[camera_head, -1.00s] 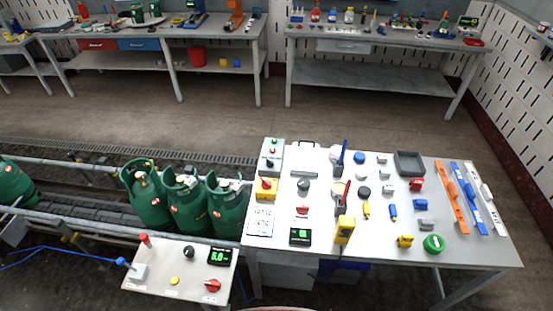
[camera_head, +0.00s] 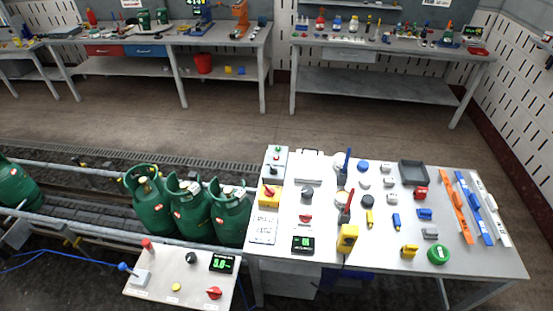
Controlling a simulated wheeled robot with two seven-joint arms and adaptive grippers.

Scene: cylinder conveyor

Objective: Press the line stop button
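A small pale control panel (camera_head: 160,292) stands at the lower left beside the conveyor (camera_head: 95,208). The labels are too small to read, so I cannot tell which is line stop. Neither gripper is in view.
Several green gas cylinders (camera_head: 187,210) stand on the conveyor, and another (camera_head: 17,187) is at the far left. The white table (camera_head: 330,262) holds many small tools and parts. Workbenches line the back; the floor between is clear.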

